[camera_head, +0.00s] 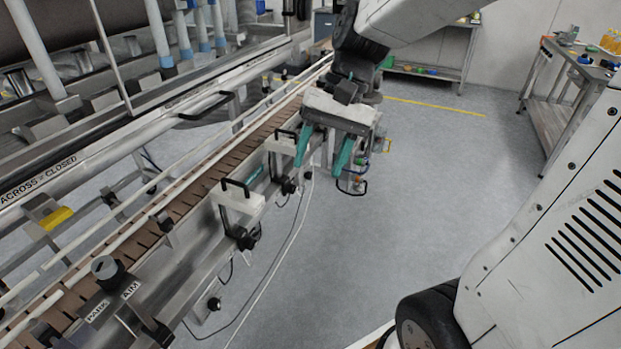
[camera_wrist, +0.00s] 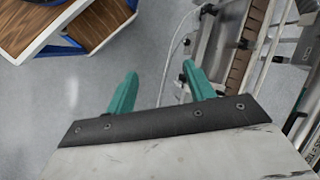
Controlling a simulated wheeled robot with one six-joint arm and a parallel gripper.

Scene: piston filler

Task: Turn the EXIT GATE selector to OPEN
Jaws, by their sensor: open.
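My gripper (camera_head: 323,155) is open and empty, its two teal fingers spread and pointing down beside the conveyor's floor-side rail. The fingers also show apart in the wrist view (camera_wrist: 160,88), with floor and part of the conveyor beyond them. No selector marked EXIT GATE can be read in either view. A dark round knob (camera_head: 107,270) with a grey top sits on the near end of the conveyor, at lower left in the head view. Plates beside it seem to read PARK and AIM. My gripper is well away from this knob and touches nothing visible.
The slatted brown conveyor (camera_head: 187,202) runs diagonally along the machine. White brackets with black handles (camera_head: 237,203) stand on its rail, close to my gripper. Cables hang below. Open grey floor (camera_head: 420,190) lies to the right. A workbench (camera_head: 575,75) stands at far right.

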